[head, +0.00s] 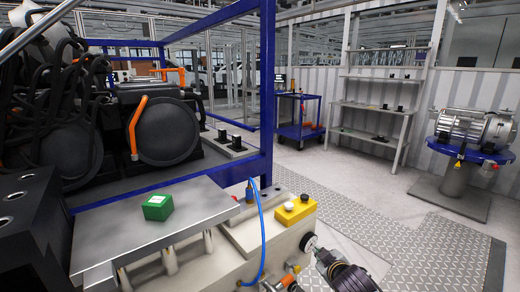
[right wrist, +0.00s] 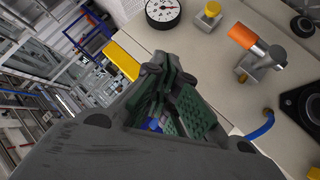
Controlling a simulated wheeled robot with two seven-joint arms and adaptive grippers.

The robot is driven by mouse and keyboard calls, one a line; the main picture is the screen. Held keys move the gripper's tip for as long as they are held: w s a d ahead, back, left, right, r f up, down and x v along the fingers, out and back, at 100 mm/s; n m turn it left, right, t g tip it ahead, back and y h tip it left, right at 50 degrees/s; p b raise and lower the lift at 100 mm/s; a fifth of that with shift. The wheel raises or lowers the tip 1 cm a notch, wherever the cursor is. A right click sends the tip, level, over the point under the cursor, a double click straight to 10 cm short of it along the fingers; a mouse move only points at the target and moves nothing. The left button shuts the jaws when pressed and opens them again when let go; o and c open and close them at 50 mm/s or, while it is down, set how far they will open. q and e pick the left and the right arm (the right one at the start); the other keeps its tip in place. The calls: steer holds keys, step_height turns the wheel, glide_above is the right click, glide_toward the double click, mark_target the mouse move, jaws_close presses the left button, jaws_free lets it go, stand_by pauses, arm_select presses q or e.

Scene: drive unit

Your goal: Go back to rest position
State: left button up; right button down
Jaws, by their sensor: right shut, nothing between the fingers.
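My right gripper (head: 326,258) is low in the head view, in front of the pale machine housing (head: 225,262) and beside a round gauge (head: 308,242). In the right wrist view its green-padded fingers (right wrist: 170,105) are together with nothing between them. The gauge (right wrist: 163,12) also shows there beyond the fingertips, apart from them. My left gripper does not show in either view.
A green box (head: 158,207) lies on a metal plate (head: 110,247). A yellow button box (head: 295,210), a blue hose (head: 262,235) and an orange-handled fitting (right wrist: 250,42) are close to my right gripper. A blue frame (head: 267,90) stands behind.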

arm_select(q)
steer(key=shift+p, duration=0.45)
arm_select(e)
steer(key=s+a+f+m+g+y, duration=0.1)
steer(key=s+a+f+m+g, duration=0.1)
steer(key=s+f, duration=0.8)
steer(key=s+a+f+m+g+y, duration=0.1)
steer(key=s+a+f+m+g, duration=0.2)
steer(key=s+f, duration=0.7)
steer(key=s+a+g, duration=0.1)
steer(key=s, duration=0.7)
steer(key=shift+m+g+y, duration=0.3)
steer(key=shift+g+y, duration=0.1)
arm_select(q)
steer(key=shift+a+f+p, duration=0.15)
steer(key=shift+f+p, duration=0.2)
steer(key=shift+p, duration=0.4)
arm_select(e)
steer(key=shift+f, duration=0.35)
